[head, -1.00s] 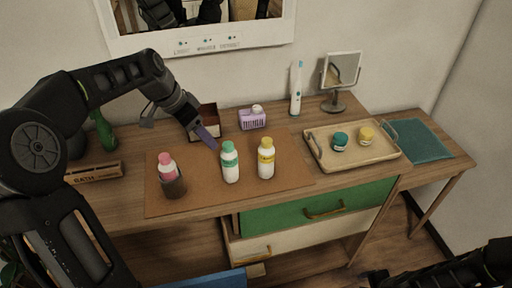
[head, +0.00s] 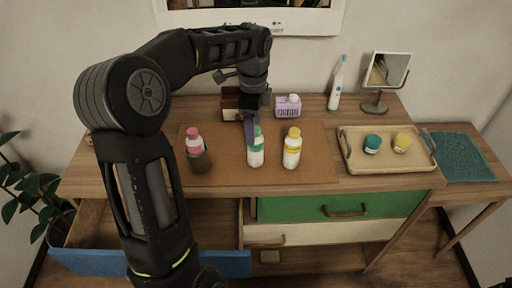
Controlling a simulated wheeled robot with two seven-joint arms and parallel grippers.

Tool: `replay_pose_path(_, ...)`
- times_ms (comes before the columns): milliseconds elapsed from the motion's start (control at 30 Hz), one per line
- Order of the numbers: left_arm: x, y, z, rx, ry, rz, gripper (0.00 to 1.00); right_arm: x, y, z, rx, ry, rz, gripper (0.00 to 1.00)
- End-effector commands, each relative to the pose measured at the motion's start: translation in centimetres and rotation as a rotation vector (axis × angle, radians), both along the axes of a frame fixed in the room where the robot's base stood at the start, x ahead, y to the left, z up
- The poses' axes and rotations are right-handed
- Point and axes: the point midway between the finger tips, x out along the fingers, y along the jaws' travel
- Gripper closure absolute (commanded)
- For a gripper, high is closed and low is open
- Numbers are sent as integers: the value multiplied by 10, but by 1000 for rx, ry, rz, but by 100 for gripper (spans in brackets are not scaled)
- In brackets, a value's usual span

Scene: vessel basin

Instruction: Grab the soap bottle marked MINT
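A white bottle with a green cap and green label (head: 256,156) stands upright on the brown mat (head: 310,176). Its lettering is too small to read. A white bottle with a yellow cap (head: 292,149) stands to its right. My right gripper is out of view.
A purple basket (head: 288,107) and a dark red box (head: 230,104) stand behind the mat. A toothbrush (head: 337,84), a mirror (head: 386,72) and a wooden tray (head: 352,162) with two jars are to the right. A blue drawer (head: 90,262) stands open at lower left.

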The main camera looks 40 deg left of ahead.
Motion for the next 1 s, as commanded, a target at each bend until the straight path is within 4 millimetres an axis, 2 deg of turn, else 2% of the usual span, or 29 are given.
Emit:
replay_pose_path(367,0,-1,-5,0,1,0,32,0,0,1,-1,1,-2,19)
replay_pose_path(467,-1,-2,-14,-1,3,-1,32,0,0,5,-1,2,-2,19)
replay_pose_path(733,-1,-3,-51,-1,2,0,32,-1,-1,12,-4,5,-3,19)
replay_pose_path(1000,-1,-3,-56,0,-1,0,32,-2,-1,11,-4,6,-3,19)
